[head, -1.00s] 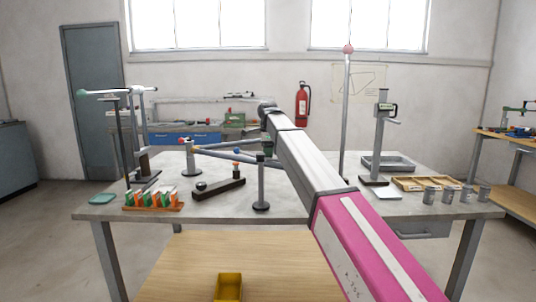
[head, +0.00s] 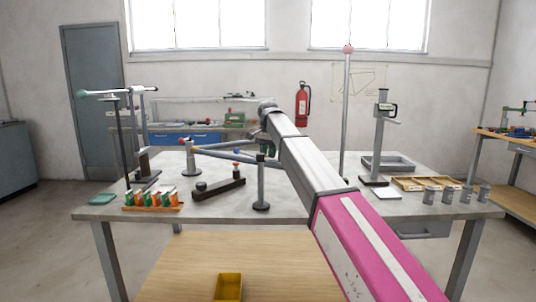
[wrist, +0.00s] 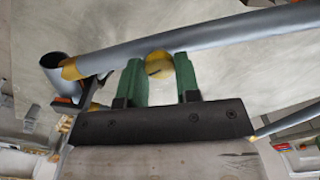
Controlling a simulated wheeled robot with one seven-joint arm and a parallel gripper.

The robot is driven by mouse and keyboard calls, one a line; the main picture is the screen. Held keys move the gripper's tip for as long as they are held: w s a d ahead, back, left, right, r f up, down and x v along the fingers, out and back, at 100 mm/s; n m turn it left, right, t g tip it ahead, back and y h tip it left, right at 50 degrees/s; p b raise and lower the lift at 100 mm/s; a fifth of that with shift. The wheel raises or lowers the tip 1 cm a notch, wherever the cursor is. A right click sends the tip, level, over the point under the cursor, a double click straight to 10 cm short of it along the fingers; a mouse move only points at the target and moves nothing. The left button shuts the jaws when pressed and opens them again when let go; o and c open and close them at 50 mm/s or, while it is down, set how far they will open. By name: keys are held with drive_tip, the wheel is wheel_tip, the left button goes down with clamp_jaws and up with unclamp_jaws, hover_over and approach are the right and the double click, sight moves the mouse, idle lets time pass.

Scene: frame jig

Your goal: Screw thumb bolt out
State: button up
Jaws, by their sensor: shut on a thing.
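In the wrist view a round yellow piece with a dark mark, which looks like the thumb bolt's head (wrist: 160,65), sits between the two green fingers of my gripper (wrist: 161,75). The fingers are shut on its sides. In the head view my gripper (head: 266,147) is at the right end of the blue-grey frame (head: 222,153), above a grey post (head: 261,183). The bolt cannot be made out there.
The grey worktable (head: 310,207) carries a dark bar with knobs (head: 220,187), an orange-and-green rack (head: 153,200) at left, and a height gauge (head: 382,145), wooden tray (head: 425,183) and several grey cups at right. A tall pole (head: 346,110) stands right of my arm.

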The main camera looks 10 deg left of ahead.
drive_tip(key=n, duration=0.4)
drive_tip(key=shift+n, duration=0.3)
drive_tip(key=n, duration=0.4)
drive_tip(key=shift+n, duration=0.3)
drive_tip(key=n, duration=0.4)
drive_tip(key=shift+n, duration=2.5)
drive_tip(key=o, duration=0.9)
drive_tip(key=shift+o, duration=0.2)
